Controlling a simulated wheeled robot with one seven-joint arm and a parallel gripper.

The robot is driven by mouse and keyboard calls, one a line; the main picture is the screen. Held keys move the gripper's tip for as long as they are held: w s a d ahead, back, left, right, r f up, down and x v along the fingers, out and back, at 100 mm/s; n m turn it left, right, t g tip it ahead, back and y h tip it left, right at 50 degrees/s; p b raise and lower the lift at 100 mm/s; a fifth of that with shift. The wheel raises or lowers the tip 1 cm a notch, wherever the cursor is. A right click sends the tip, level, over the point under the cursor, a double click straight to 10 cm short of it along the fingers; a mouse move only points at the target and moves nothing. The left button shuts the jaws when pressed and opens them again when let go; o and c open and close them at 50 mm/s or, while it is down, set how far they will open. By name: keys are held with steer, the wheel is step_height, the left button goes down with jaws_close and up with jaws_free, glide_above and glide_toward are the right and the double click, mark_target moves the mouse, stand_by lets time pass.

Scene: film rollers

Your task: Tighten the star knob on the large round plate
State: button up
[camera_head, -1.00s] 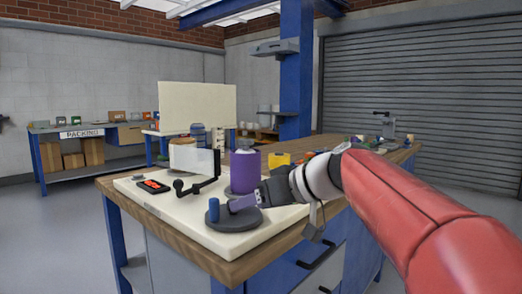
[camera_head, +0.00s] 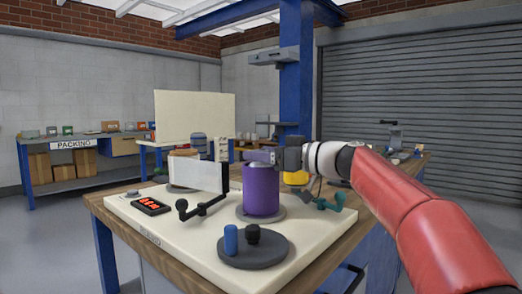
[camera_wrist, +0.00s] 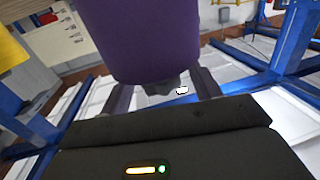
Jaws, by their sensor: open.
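In the head view, a large dark round plate (camera_head: 270,256) lies at the front of the pale board. A black knob (camera_head: 253,234) stands on it beside a blue peg (camera_head: 231,240); its star shape is too small to make out. Behind the plate, a purple roller (camera_head: 261,190) stands upright on a grey round base. My gripper (camera_head: 259,156) is at the roller's top, behind and above the plate, hiding part of that top. In the wrist view my gripper is open, its fingers either side of a dark knob-like piece (camera_wrist: 162,87) below the purple roller (camera_wrist: 140,40). Contact cannot be told.
A black crank handle (camera_head: 200,207), a white upright panel (camera_head: 198,173) and a black box with red marks (camera_head: 151,206) stand left on the pale board (camera_head: 185,235). A teal handle (camera_head: 333,202) and a yellow item (camera_head: 296,177) are to the right.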

steer(key=shift+w+a, duration=0.2)
steer(key=shift+a, duration=0.2)
steer(key=c, duration=1)
steer(key=shift+f, duration=0.1)
